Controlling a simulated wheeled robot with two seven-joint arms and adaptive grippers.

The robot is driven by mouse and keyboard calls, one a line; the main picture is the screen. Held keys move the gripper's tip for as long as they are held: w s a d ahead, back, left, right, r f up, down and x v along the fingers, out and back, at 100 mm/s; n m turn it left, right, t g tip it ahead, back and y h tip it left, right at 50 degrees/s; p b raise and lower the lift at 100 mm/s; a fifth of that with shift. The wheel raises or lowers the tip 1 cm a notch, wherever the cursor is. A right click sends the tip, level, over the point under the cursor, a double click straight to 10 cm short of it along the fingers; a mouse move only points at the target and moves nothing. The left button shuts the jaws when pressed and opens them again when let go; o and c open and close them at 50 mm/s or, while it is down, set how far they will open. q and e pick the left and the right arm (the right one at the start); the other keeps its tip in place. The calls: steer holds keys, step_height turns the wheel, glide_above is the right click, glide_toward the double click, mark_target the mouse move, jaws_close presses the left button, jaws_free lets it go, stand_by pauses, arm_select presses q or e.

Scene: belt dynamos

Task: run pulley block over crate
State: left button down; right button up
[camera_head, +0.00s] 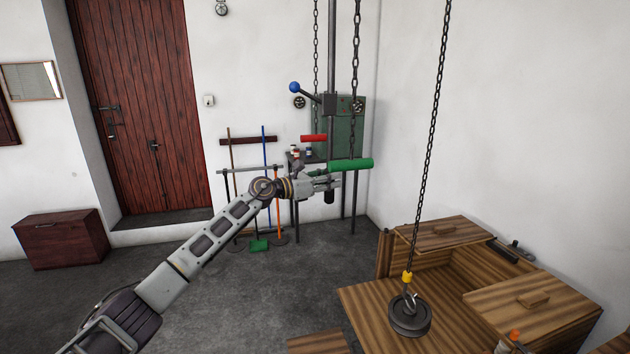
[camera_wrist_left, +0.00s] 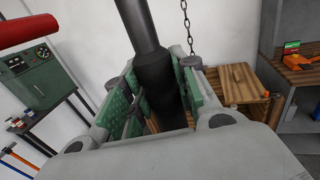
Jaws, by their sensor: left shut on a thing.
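The pulley block (camera_head: 409,316), a dark round weight under a yellow hook, hangs from a long chain (camera_head: 431,140) in the head view. In the picture it overlaps the near left part of the wooden crate (camera_head: 366,308); its height above it is hard to tell. My left gripper (camera_head: 330,184) is away to the left, shut on the thick black grip (camera_wrist_left: 160,85) at the lower end of an upright rod (camera_head: 332,55). The crate also shows in the left wrist view (camera_wrist_left: 243,84). My right gripper is not in view.
A green handle (camera_head: 351,165) and a red handle (camera_head: 313,138) hang on chains near my left gripper. A green machine cabinet (camera_head: 350,125) stands behind. Brooms lean at the wall. Floor left of the crate is clear.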

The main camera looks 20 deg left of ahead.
arm_select(q)
steer(key=shift+w+d, duration=0.35)
steer(key=shift+d, duration=0.15)
steer(key=shift+w+d, duration=0.5)
steer(key=shift+d, duration=0.4)
steer(key=c, duration=1.5)
jaws_free()
steer(key=o, duration=0.4)
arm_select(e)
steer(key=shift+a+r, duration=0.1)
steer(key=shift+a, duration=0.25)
